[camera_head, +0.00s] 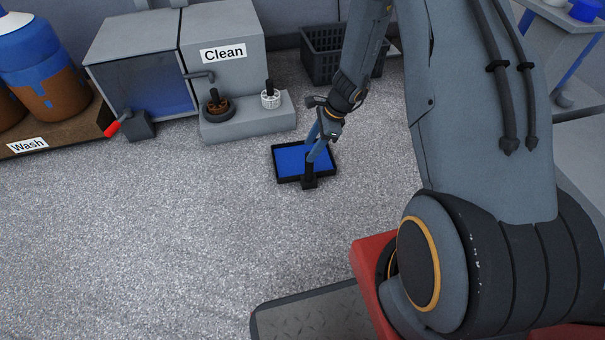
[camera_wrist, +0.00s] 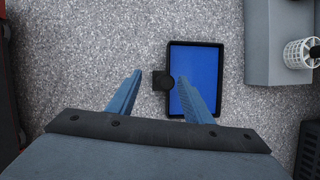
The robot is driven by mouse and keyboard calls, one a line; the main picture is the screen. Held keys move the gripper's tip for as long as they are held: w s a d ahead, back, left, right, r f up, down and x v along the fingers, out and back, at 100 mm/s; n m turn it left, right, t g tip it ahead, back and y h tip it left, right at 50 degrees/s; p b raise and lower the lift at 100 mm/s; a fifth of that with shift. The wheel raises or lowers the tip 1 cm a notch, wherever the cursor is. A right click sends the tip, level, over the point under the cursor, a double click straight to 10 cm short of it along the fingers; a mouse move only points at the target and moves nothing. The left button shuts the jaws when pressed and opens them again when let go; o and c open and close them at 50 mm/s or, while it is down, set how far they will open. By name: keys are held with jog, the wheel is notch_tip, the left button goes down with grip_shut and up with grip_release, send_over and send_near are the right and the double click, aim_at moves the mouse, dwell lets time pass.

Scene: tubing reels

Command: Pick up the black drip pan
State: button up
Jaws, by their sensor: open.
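The black drip pan (camera_head: 289,161) lies flat on the grey floor in the middle of the head view, with a black rim and a blue inside. It also shows in the wrist view (camera_wrist: 208,62), right of centre. A short black handle (camera_wrist: 161,80) sticks out from its left side there. My gripper (camera_wrist: 160,77) is open, and its two blue fingers appear on either side of the handle, the right one overlapping the pan's blue inside. In the head view my gripper (camera_head: 313,152) is over the pan's near side. I cannot tell whether the fingers touch the handle.
Behind the pan stands a grey unit labelled Clean (camera_head: 222,52), with a low ledge (camera_head: 248,120) holding small reels. A black crate (camera_head: 320,62) stands behind my arm. A brown bench labelled Wash (camera_head: 50,130) is at the left. The floor left of the pan is clear.

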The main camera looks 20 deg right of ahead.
jog(key=m+b, duration=0.2)
send_over(305, 178)
jog(key=d, duration=0.2)
notch_tip(305, 178, down, 6)
jog(key=shift+d+f, duration=0.15)
jog(key=shift+f, duration=0.1)
jog(key=b+x, duration=0.1)
jog(key=x, duration=0.1)
jog(key=b+x, duration=0.2)
jog(key=x, duration=0.1)
jog(key=b+x, duration=0.2)
jog(key=shift+d+f, duration=0.2)
jog(key=shift+f, duration=0.1)
grip_shut()
